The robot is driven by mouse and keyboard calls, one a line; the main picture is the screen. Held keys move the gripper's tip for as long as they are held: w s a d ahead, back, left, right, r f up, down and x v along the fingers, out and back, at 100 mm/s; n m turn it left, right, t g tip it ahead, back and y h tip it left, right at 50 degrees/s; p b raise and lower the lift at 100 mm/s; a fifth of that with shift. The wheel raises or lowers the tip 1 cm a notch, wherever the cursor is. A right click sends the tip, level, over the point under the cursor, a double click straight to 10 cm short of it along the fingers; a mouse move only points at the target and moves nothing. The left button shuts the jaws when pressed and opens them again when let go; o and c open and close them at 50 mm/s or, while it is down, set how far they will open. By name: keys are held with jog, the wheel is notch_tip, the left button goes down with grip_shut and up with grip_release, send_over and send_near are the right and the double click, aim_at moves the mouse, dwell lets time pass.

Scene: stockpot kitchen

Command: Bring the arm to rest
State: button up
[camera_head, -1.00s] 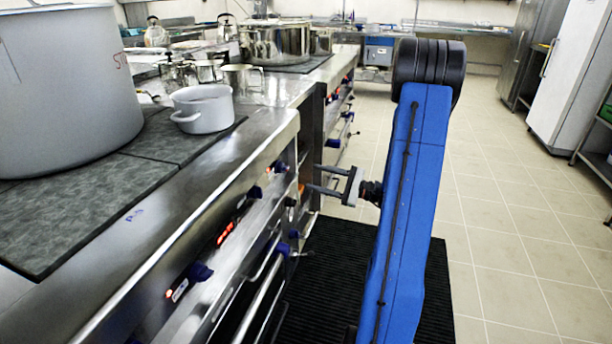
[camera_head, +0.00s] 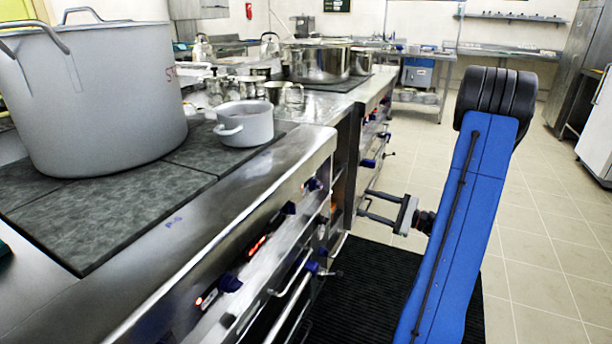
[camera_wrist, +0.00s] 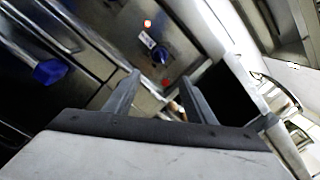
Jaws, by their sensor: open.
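My gripper (camera_head: 368,206) is open and empty. In the head view it points left toward the front of the stove counter, beside the blue knobs, and it stands above the black floor mat. In the wrist view the two fingers of my gripper (camera_wrist: 157,92) are spread apart with nothing between them. Beyond them the stove front shows a blue knob (camera_wrist: 161,55) and a red light. I cannot tell whether the fingertips touch the stove front.
A large grey stockpot (camera_head: 100,100) and a small white pot (camera_head: 245,124) stand on the dark cooktop (camera_head: 120,215) at left. Steel pots (camera_head: 318,64) stand farther back. A black ribbed mat (camera_head: 375,285) lies below. Tiled floor (camera_head: 545,255) at right is clear.

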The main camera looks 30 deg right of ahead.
jog(key=shift+a, duration=0.1)
jog(key=s+a+r+n+g, duration=0.2)
jog(key=s+a+n+g, duration=0.15)
jog(key=a, duration=0.55)
jog(key=s+a+r+n+g, duration=0.1)
jog(key=s+a+n+g, duration=0.1)
jog(key=a+n+g, duration=0.45)
jog(key=s+a+r+n+g, duration=0.1)
jog(key=s+a+r+g, duration=0.15)
jog(key=a, duration=0.75)
jog(key=s+a+n+g+h, duration=0.2)
jog(key=s+a+n+h, duration=0.3)
jog(key=s, duration=0.5)
jog(key=s+d+r+n+t+h, duration=0.2)
jog(key=s+r+n+t+h, duration=0.2)
jog(key=s+n+h, duration=0.1)
jog(key=shift+s+n+h, duration=0.3)
jog(key=shift+s+h, duration=0.3)
jog(key=shift+s, duration=0.75)
